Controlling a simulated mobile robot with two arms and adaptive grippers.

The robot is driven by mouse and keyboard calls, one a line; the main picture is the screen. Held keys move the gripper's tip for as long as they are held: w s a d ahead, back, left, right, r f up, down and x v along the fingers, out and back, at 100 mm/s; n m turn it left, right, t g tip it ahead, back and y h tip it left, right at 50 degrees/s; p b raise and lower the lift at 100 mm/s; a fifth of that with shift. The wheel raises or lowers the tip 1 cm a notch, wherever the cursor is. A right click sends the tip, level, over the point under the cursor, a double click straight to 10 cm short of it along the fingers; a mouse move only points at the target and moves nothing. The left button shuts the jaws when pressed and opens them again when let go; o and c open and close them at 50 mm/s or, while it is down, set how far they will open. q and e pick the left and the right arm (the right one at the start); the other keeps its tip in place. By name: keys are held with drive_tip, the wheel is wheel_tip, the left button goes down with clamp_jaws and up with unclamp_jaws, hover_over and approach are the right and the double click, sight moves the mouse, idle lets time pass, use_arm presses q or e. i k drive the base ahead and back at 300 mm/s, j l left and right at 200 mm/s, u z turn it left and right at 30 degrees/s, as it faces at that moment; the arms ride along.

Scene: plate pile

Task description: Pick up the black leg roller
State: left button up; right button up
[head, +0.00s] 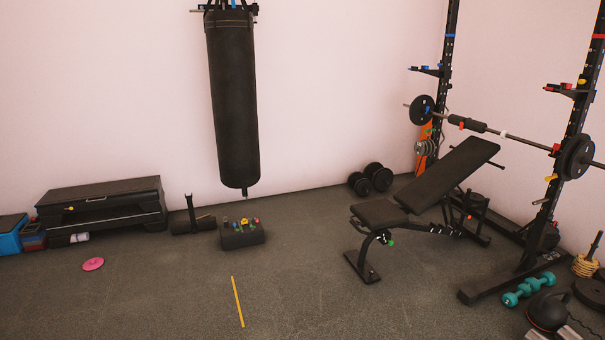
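A black roller-like object (194,225) lies on the dark floor, left of the hanging punching bag's lower end. It looks like a dark cylinder with a thin upright piece rising from it. It may be the black leg roller, but it is too small to be certain. It sits beside a dark block with small coloured items on top. Neither of my grippers is in the head view.
A black punching bag (233,100) hangs at the back. A step platform (105,200) stands left, a weight bench (385,212) and a barbell rack (535,235) right. A dark block (243,237) and pink disc (93,264) lie on the floor. The front centre is largely clear.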

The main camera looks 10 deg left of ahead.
sight(184, 226)
drive_tip(key=i+j+u, duration=0.25)
drive_tip(key=i+u, duration=0.25)
drive_tip(key=i, duration=0.55)
drive_tip(key=i+l+u, duration=0.15)
drive_tip(key=i+u, duration=0.35)
drive_tip(key=i, duration=1.7)
drive_tip(key=i+j+z, duration=0.1)
drive_tip(key=i, duration=1.05)
